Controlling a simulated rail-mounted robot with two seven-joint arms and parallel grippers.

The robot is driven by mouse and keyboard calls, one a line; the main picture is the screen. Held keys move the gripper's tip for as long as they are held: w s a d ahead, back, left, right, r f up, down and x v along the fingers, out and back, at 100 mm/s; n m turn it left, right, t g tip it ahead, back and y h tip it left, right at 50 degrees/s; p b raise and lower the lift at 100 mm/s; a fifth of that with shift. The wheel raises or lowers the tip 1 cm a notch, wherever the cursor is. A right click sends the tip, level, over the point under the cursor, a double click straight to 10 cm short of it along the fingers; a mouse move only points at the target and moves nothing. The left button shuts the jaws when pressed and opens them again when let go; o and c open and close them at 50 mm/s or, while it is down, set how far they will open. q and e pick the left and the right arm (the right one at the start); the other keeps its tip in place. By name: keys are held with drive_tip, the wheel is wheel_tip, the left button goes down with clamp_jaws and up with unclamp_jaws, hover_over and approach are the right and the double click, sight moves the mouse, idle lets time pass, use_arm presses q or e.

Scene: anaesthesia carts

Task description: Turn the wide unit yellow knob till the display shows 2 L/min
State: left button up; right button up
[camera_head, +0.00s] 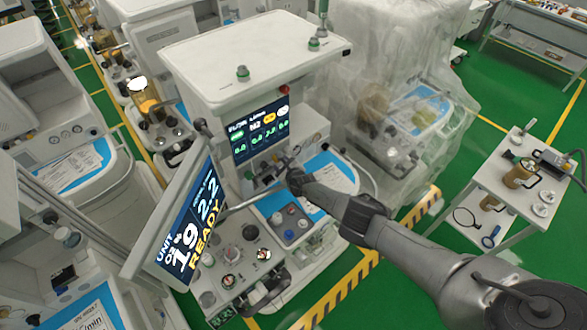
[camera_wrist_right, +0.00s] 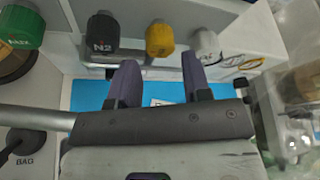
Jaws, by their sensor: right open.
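The yellow knob (camera_wrist_right: 159,40) shows in the right wrist view on a white panel, between a black knob marked N2 (camera_wrist_right: 103,33) and a white knob (camera_wrist_right: 207,45). My right gripper (camera_wrist_right: 160,72) is open, its two dark fingers pointing toward the yellow knob, with the knob in line with the gap. No contact is visible. In the head view, my right gripper (camera_head: 284,170) is at the front of the central white unit (camera_head: 235,55), below its lit display (camera_head: 258,128). The display's small digits are too blurred to read surely. My left gripper is not seen.
A green knob (camera_wrist_right: 20,28) sits at the wrist view's left. A plastic-covered unit (camera_head: 395,100) stands right of the central one. A white cart (camera_head: 515,180) stands farther right on green floor.

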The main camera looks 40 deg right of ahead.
drive_tip(key=p+v, duration=0.5)
drive_tip(key=v, duration=0.4)
drive_tip(key=shift+p, duration=0.4)
drive_tip(key=shift+s, duration=0.15)
idle(0.5)
